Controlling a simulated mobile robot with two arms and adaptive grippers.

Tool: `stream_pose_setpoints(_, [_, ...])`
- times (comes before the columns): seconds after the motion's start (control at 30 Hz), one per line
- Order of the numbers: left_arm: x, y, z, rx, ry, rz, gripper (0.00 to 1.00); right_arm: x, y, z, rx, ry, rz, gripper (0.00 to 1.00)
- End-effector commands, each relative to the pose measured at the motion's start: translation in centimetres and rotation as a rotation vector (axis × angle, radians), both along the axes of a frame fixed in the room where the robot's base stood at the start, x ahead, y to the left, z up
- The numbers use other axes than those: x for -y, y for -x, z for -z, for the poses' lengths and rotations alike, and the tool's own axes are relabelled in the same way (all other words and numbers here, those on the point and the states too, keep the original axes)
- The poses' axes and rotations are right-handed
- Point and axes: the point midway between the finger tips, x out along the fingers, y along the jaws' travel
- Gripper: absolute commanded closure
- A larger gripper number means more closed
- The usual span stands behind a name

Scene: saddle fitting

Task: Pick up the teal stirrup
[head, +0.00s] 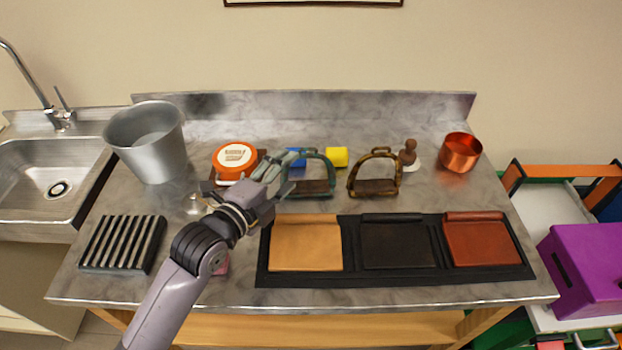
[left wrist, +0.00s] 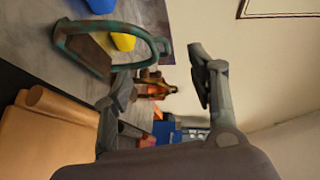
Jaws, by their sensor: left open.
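The teal stirrup (head: 312,187) stands upright on the metal counter, its arch at the top and a dark tread at the bottom. My left gripper (head: 286,173) is open just left of it, with fingers close to its left side; I cannot tell whether they touch. In the left wrist view the teal stirrup (left wrist: 88,54) shows at upper left, and nothing is gripped between the open fingers (left wrist: 160,88). A brass-coloured stirrup (head: 376,187) stands to its right. My right gripper is not in view.
A black tray (head: 350,259) with tan, dark and red-brown leather pieces lies in front. An orange round tin (head: 235,157) sits left of the stirrup. Blue (head: 296,155) and yellow (head: 337,157) blocks are behind it. A grey bucket (head: 148,145) and copper pot (head: 460,153) stand farther out.

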Motion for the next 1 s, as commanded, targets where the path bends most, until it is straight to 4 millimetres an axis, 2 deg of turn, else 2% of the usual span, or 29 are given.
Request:
stream_pose_setpoints(0.13, [1.4,-2.3,0.3,-0.001,0.003,-0.001,0.47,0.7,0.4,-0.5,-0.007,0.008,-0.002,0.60])
stream_pose_setpoints(0.47, [2.7,-4.3,0.9,-0.003,0.003,-0.001,0.47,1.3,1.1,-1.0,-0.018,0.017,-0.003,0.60])
stream_pose_setpoints(0.7, [4.4,-6.9,1.7,-0.002,0.001,-0.001,0.47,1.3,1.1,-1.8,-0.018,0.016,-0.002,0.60])
stream_pose_setpoints(1.0, [5.0,-7.9,2.1,-0.001,-0.001,0.000,0.47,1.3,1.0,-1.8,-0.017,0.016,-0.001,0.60])
